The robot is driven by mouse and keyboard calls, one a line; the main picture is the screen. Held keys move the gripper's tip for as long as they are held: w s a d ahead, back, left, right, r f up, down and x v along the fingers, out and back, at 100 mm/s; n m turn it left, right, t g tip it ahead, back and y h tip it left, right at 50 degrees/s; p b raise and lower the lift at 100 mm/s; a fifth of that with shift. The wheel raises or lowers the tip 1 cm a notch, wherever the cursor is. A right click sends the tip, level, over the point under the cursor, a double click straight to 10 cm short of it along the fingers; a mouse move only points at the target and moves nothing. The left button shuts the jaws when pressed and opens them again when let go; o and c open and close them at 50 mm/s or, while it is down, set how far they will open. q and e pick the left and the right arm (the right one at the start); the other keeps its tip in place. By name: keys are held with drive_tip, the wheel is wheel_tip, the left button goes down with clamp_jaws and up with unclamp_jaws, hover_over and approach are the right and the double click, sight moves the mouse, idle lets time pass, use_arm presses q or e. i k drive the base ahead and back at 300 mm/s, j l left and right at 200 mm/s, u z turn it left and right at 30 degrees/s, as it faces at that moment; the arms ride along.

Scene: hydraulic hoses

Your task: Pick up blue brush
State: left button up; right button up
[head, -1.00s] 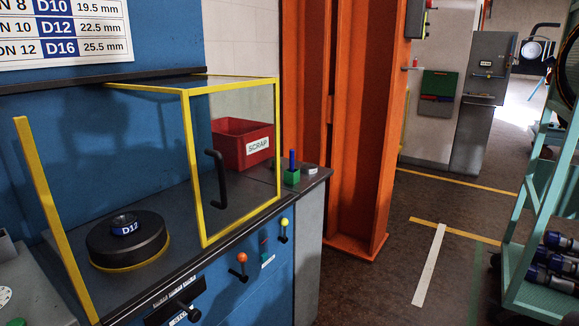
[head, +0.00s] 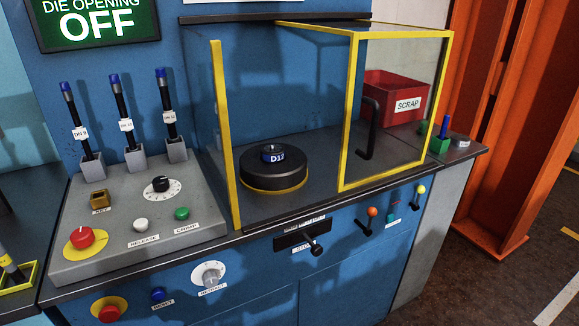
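A small upright blue stick (head: 445,127), which may be the blue brush, stands in a green block (head: 438,145) on the right end of the bench, beside the yellow-framed guard. It is too small to make out any bristles. Three black rods with blue tops, one of them the left rod (head: 76,118), stand in grey holders on the control panel at the left; they carry DN labels. Neither of my grippers is in view.
A red scrap bin (head: 394,98) sits behind the clear guard (head: 350,110). A black die labelled D12 (head: 273,170) lies on the bench. The control panel (head: 120,255) with knobs and buttons fills the left. An orange column (head: 490,130) stands at the right, with open floor beside it.

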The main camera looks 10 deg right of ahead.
sight(446, 121)
drive_tip(key=i+l+u, duration=0.1)
drive_tip(key=l, duration=0.3)
drive_tip(key=i+l, duration=0.1)
drive_tip(key=l, duration=0.3)
drive_tip(key=l+u, duration=0.15)
drive_tip(key=l, duration=0.25)
drive_tip(key=i, duration=0.05)
